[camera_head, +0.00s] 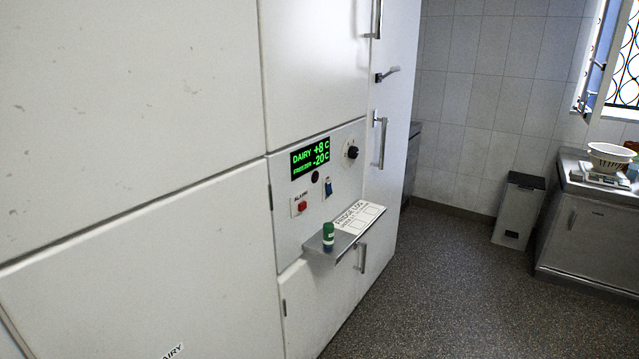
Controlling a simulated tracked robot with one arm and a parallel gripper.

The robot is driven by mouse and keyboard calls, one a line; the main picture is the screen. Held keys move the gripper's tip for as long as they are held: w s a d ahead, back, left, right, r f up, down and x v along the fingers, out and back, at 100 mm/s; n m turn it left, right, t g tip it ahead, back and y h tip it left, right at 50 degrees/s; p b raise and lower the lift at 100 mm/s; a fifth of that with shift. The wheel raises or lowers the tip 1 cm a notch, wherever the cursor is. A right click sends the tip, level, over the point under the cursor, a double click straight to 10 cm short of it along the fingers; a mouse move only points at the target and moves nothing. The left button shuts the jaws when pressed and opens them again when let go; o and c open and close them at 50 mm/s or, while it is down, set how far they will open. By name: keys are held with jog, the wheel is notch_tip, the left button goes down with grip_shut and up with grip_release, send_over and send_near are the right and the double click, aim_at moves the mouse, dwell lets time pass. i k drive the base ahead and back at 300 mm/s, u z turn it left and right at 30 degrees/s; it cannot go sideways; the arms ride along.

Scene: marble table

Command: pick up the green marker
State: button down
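The green marker (328,235) stands upright on a small metal shelf (348,243) on the front of a large white fridge. It is short, with a green body and a pale band near the bottom. It is at the shelf's left end, beside a white "FRIDGE LOG" sheet (357,216). My gripper does not show in the view.
Above the shelf is a control panel with a green display (310,157), a black knob (352,152) and switches. Metal door handles (380,140) stick out to the right. A bin (519,211) and a steel cabinet (590,235) stand farther back. The speckled floor (440,285) between is clear.

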aim_at(329, 228)
jog(key=u, duration=2.15)
jog(key=k, duration=1.15)
jog(key=z, duration=1.75)
jog(key=i, duration=1)
jog(key=z, duration=0.05)
